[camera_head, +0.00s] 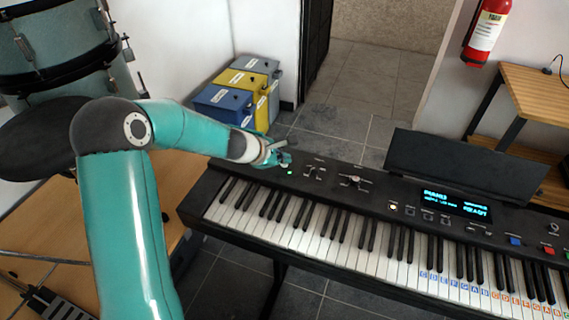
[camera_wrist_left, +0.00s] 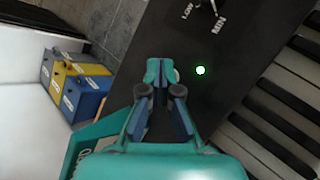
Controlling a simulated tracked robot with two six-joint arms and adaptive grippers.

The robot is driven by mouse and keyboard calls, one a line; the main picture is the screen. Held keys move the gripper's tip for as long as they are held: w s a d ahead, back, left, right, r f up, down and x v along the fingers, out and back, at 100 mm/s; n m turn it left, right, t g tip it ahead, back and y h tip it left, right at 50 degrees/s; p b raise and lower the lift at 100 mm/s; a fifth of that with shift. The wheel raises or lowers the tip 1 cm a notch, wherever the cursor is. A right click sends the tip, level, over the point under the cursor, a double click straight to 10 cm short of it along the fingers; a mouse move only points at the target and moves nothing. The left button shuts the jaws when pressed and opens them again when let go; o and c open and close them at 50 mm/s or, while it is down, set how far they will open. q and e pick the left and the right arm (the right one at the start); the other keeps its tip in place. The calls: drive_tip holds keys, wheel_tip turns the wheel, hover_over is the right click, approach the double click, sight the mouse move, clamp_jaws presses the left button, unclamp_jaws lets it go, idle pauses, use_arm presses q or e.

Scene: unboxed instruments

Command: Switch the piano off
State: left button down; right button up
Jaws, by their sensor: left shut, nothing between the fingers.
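The black piano (camera_head: 380,205) stands on the right in the head view, its keys facing the viewer. Its display (camera_head: 455,202) is lit with blue text, part of which reads READY. A small green light (camera_head: 290,171) glows at the left end of its panel; the light also shows in the left wrist view (camera_wrist_left: 200,70). My left gripper (camera_head: 284,159) is shut and empty over that end, close to the light. In the left wrist view my fingertips (camera_wrist_left: 161,71) are left of the light. I cannot tell whether they touch the panel. My right gripper is out of view.
A black music stand (camera_head: 455,165) rises behind the panel. Sliders and a knob (camera_head: 355,181) sit right of my gripper. Blue, yellow and grey boxes (camera_head: 228,98) stand behind. Drums (camera_head: 60,45) are at the back left. A wooden table (camera_head: 180,185) is at left.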

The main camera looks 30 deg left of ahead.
use_arm(q)
drive_tip(key=shift+f, duration=0.1)
idle(0.3)
drive_tip(key=shift+r+p, duration=0.45)
drive_tip(key=shift+r, duration=0.2)
wheel_tip(320, 180, up, 6)
drive_tip(key=p, duration=0.5)
drive_tip(key=shift+p, duration=0.4)
drive_tip(key=shift+f, duration=0.1)
